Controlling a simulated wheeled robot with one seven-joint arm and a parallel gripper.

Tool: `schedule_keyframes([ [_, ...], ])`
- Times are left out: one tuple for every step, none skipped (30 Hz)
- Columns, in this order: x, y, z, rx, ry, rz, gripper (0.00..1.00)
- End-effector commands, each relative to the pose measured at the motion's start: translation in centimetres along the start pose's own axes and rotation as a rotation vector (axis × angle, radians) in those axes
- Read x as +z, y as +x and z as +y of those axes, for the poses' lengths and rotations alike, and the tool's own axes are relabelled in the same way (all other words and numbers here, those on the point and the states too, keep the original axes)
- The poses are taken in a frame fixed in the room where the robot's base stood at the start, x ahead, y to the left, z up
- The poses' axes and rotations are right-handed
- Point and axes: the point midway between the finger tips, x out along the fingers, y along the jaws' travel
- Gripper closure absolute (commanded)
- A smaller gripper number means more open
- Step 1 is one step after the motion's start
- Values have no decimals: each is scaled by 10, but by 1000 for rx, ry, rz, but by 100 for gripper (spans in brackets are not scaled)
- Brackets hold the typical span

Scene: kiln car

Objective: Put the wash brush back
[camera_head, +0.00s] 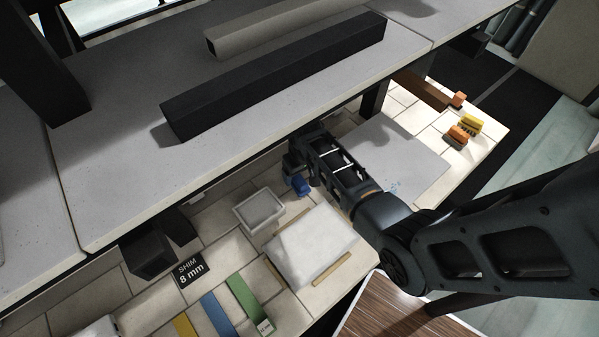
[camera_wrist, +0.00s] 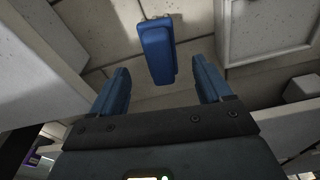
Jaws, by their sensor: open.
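A blue, rounded block-shaped thing (camera_wrist: 157,50), which looks like the wash brush, is ahead of my gripper (camera_wrist: 161,70) in the wrist view. It lies in line with the gap between the two blue fingers, with small grey parts at its far end. The fingers are open and I see no contact with it. In the head view a blue patch (camera_head: 299,185) shows beside my gripper (camera_head: 296,167), under the edge of the grey slab; I cannot tell whether it is this thing or a finger. Any bristles are hidden.
A pale square tray (camera_head: 240,213) stands close by on the tiled top, and also shows in the wrist view (camera_wrist: 226,35). The grey slab (camera_head: 110,150) overhangs from above. A white slab (camera_head: 312,245) lies in front. Orange (camera_head: 457,136) and yellow (camera_head: 470,124) blocks sit at right.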

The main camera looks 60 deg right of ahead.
Motion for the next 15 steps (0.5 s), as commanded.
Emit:
schedule_keyframes([
  [0,-1,0,0,0,0,22],
  [0,-2,0,0,0,0,22],
  [0,-4,0,0,0,1,22],
  [0,-5,0,0,0,2,22],
  [0,-6,0,0,0,2,22],
  [0,-7,0,0,0,1,22],
  [0,-8,0,0,0,0,22],
  [0,-9,0,0,0,0,22],
  [0,-11,0,0,0,0,22],
  [0,-12,0,0,0,0,22],
  [0,-13,0,0,0,1,22],
  [0,-14,0,0,0,1,22],
  [0,-15,0,0,0,1,22],
  [0,-16,0,0,0,0,22],
  [0,-18,0,0,0,0,22],
])
